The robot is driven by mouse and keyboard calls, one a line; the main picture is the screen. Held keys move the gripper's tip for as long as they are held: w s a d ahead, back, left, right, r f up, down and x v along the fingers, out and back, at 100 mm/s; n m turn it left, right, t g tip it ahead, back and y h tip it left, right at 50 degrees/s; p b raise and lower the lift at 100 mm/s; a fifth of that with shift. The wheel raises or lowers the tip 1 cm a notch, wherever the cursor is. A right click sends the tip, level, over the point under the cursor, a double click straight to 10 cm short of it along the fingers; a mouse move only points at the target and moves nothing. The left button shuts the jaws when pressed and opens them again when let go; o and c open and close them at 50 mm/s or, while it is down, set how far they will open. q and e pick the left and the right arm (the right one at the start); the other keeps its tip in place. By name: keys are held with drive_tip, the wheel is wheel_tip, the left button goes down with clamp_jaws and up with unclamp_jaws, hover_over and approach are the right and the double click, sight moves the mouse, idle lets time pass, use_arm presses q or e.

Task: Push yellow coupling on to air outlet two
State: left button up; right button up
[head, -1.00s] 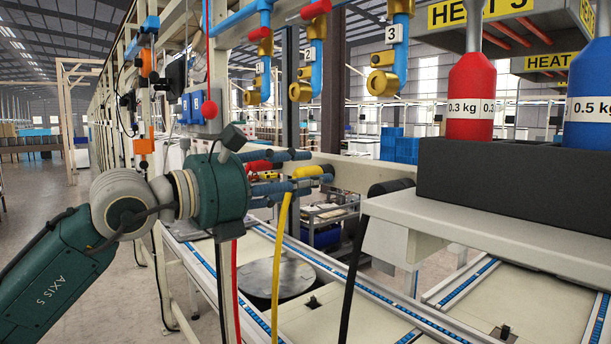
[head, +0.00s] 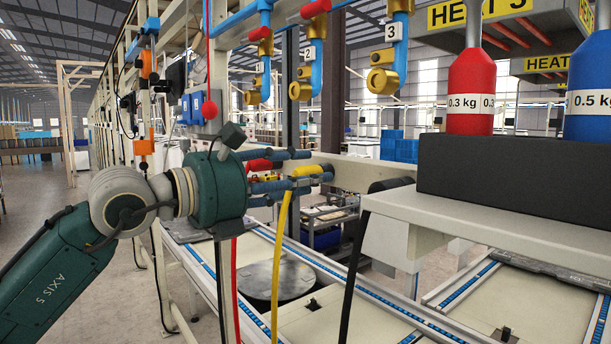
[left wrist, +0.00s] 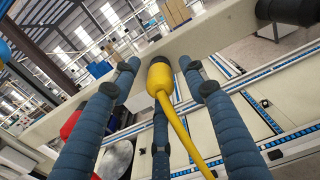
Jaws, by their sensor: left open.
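The yellow coupling (head: 307,171) sits on the beam of the rack, with its yellow hose hanging down. My left gripper (head: 298,170) is open, with its blue fingers reaching around the coupling from the left. In the left wrist view the yellow coupling (left wrist: 160,80), with a dark end, lies between the spread fingertips (left wrist: 159,64). A gap shows on both sides, and one finger lies partly behind the hose. Air outlet two (head: 300,88) is a brass fitting under the "2" label, above the gripper. My right gripper is not in view.
A red coupling (head: 259,165) with a red hose is close beside my left fingers. A black coupling (head: 390,184) is on the beam to the right. Brass outlets one (head: 254,94) and three (head: 384,80) flank outlet two. A weight stand (head: 480,215) fills the right side.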

use_arm(q)
drive_tip(key=shift+b, duration=0.35)
idle(0.3)
clamp_jaws()
drive_tip(key=shift+s+a, duration=0.15)
drive_tip(key=shift+a, duration=0.1)
drive_tip(key=shift+b+v, duration=1.4)
drive_tip(key=shift+v, duration=1.35)
